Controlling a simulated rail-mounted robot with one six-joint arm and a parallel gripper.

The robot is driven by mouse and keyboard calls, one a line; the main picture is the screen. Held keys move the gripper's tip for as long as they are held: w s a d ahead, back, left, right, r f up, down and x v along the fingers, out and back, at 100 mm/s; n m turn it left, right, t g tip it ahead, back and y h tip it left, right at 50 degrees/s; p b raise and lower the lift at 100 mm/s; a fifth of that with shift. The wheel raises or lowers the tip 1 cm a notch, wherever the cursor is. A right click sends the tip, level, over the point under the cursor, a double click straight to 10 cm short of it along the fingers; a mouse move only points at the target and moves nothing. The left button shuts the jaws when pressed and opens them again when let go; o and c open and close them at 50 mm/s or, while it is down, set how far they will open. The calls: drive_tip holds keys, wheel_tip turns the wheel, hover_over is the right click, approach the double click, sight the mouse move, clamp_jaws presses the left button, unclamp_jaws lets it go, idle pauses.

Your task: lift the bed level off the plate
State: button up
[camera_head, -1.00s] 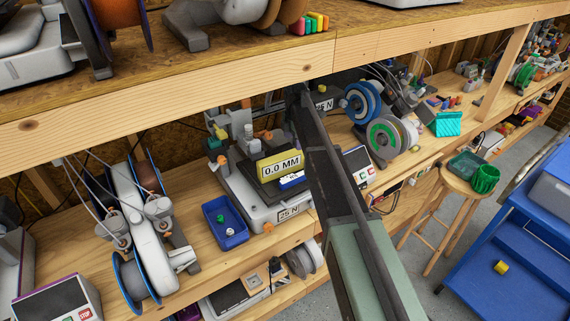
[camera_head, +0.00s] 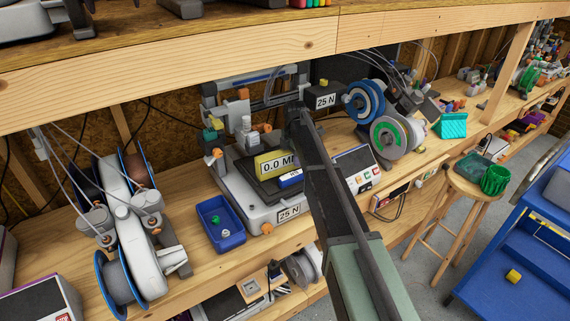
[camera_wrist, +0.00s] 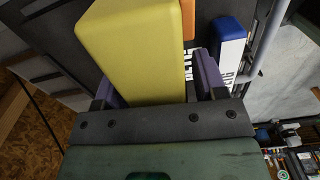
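The bed level appears to be the yellow block (camera_head: 262,170) marked "0.0 MM", on the dark plate (camera_head: 232,163) of the grey printer; my arm hides its right end. In the wrist view the yellow block (camera_wrist: 130,45) stands large between the purple fingers of my gripper (camera_wrist: 155,85). The left finger is close against its edge. A narrow strip with lettering shows between the block and the right finger, so I cannot tell whether both fingers touch it. In the head view my arm hides the gripper. I see no clear gap under the block.
A small blue and white labelled piece (camera_head: 290,179) lies right beside the block; it also shows in the wrist view (camera_wrist: 230,45). A blue tray (camera_head: 221,238) stands left of the printer. Spools (camera_head: 394,137) stand to the right, and the wooden shelf (camera_head: 180,70) runs overhead.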

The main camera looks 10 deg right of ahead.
drive_tip(key=c, duration=0.9)
drive_tip(key=shift+r, duration=0.1)
